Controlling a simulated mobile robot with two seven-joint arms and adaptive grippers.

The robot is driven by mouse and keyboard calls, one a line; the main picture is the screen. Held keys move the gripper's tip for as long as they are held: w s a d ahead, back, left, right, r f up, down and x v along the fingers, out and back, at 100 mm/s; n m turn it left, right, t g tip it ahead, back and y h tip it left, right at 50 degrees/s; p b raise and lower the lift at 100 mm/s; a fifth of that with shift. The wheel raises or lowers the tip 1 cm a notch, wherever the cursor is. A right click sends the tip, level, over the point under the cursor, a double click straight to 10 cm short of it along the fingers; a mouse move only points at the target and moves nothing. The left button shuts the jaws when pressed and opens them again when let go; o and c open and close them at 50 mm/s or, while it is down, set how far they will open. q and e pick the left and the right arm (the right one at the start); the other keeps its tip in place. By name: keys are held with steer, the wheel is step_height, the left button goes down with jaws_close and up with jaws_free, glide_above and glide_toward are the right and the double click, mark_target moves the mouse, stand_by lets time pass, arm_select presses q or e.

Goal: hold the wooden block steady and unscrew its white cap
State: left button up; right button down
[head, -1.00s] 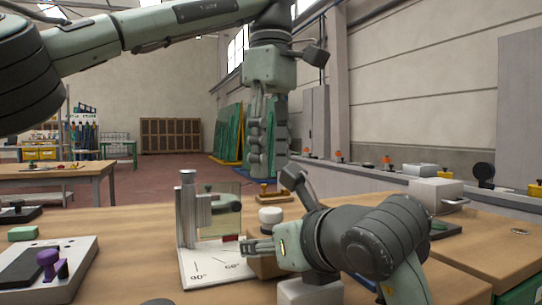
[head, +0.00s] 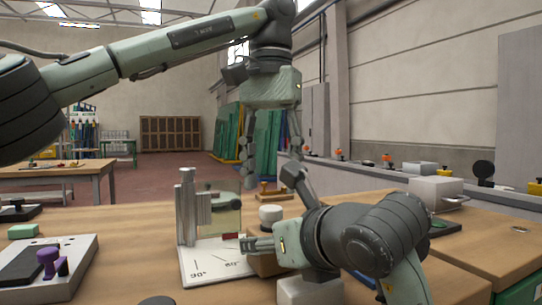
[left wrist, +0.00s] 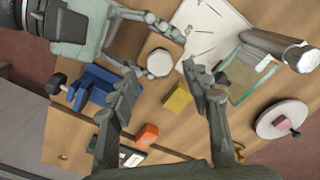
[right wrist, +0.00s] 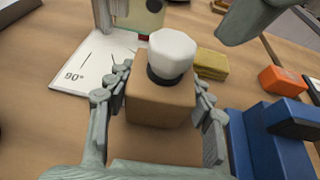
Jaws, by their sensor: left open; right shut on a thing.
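The wooden block (right wrist: 158,100) stands upright on the bench with its white cap (right wrist: 172,52) on top, above a dark collar. In the head view the white cap (head: 270,214) shows just behind my right gripper (head: 262,246), which hides part of the block. My right gripper is shut on the block, a finger on each side, as the right wrist view (right wrist: 158,105) shows. My left gripper (head: 272,180) is open and empty, pointing down above and behind the cap. In the left wrist view the open fingers (left wrist: 165,95) are apart from the cap (left wrist: 160,62).
An angle gauge board (head: 205,268) with a metal post and glass piece stands beside the block.

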mark_target(271, 207)
arm_select(q)
steer(key=shift+f, duration=2.6)
